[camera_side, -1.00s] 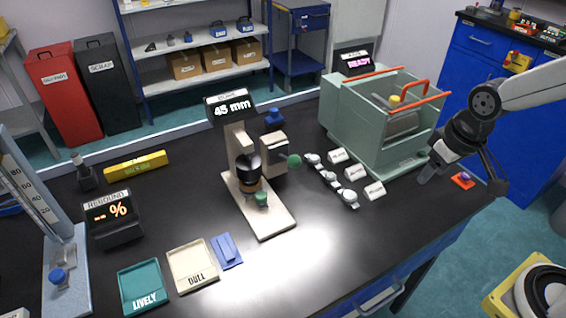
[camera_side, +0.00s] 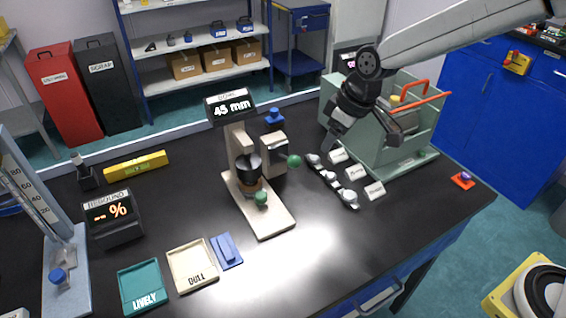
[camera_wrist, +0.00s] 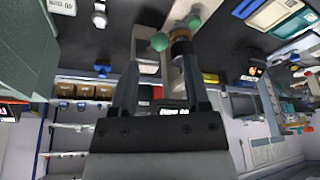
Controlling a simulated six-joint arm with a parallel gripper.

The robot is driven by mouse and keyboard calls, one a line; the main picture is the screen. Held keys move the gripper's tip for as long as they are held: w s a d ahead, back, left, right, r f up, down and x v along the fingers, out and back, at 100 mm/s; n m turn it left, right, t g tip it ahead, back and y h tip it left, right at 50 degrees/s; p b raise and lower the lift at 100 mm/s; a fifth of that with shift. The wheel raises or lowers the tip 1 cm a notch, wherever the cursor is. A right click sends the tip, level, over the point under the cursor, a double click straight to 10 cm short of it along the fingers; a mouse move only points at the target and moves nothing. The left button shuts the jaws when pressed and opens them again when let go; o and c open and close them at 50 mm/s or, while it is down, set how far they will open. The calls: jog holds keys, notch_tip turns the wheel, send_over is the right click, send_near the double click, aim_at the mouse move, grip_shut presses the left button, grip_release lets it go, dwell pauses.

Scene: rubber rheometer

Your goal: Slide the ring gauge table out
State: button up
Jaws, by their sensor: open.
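The beige gauge stand (camera_side: 270,218) stands mid-bench under a sign reading 45 mm (camera_side: 231,105). A dark cup-shaped part (camera_side: 248,168) sits low on its column. One green knob (camera_side: 261,198) is at the base, in front of the cup. Another green knob (camera_side: 294,161) sticks out from the upper right. In the wrist view the nearer green knob (camera_wrist: 159,41) appears between my fingers, and the other green knob (camera_wrist: 193,20) lies beyond. My gripper (camera_side: 363,143) is open and empty, right of the gauge and apart from it. I cannot tell which part is the sliding table.
A row of small grey pieces (camera_side: 330,178) with white labels lies between the gauge and the green tank (camera_side: 405,160) with orange handles. A blue block (camera_side: 274,120) stands behind the gauge. Trays (camera_side: 143,288) lie front left.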

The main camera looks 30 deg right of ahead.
jog(key=w+a+f+n+y, duration=0.1)
jog(key=w+a+f+n, duration=0.15)
jog(key=w+a, duration=0.55)
send_near(261, 195)
jog(key=f, duration=0.1)
jog(key=shift+w+f+n, duration=0.15)
jog(key=shift+w+n, duration=0.05)
jog(key=shift+n, duration=0.25)
jog(key=shift+f, duration=0.1)
jog(key=shift+x, duration=3.75)
jog(key=shift+a, duration=0.15)
jog(key=shift+w, duration=0.1)
grip_shut()
